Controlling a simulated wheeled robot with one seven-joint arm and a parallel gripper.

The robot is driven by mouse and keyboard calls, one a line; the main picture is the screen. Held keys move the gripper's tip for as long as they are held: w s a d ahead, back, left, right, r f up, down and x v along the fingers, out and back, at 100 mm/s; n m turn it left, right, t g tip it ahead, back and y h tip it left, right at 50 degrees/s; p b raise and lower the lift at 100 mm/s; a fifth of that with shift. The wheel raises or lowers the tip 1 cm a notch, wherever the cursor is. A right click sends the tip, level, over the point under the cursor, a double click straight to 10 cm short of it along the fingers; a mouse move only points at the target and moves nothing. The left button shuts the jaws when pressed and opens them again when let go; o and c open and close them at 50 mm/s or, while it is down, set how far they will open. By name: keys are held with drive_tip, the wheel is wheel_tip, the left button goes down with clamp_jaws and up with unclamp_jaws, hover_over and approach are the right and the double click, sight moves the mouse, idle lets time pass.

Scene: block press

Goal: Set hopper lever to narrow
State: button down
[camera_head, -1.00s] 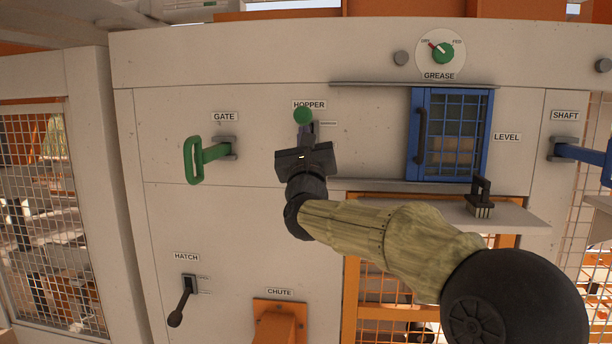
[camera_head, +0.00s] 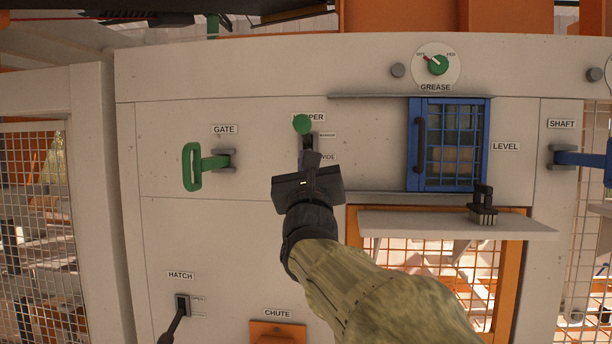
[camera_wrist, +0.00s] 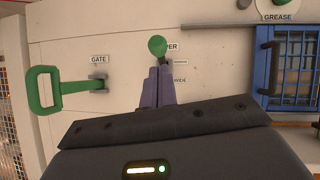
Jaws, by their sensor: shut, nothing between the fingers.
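The hopper lever has a round green knob (camera_head: 302,124), which covers part of the HOPPER label. The lever stands with its knob up, near the height of the NARROW mark (camera_head: 327,135) and above the WIDE mark (camera_head: 328,157). My gripper (camera_head: 309,154) is shut and empty, its fingertips just below the knob and overlapping the lever's shaft in the picture. In the wrist view the knob (camera_wrist: 157,46) shows just above my shut fingers (camera_wrist: 158,70), which hide most of the shaft. I cannot tell whether they touch the lever.
A green gate handle (camera_head: 193,166) sticks out to the left. A blue mesh door (camera_head: 450,145) is to the right, with a shelf (camera_head: 450,224) below it holding a dark-handled brush-like object (camera_head: 482,210). The hatch lever (camera_head: 174,325) is low on the left. Bare panel lies between the handle and hopper lever.

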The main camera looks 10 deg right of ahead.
drive_tip(key=shift+s+a+f+b, duration=0.1)
drive_tip(key=shift+s+b, duration=0.05)
drive_tip(key=shift+s, duration=0.4)
drive_tip(key=shift+s+a+f+b, duration=0.1)
drive_tip(key=shift+s+b, duration=0.05)
drive_tip(key=shift+s, duration=0.35)
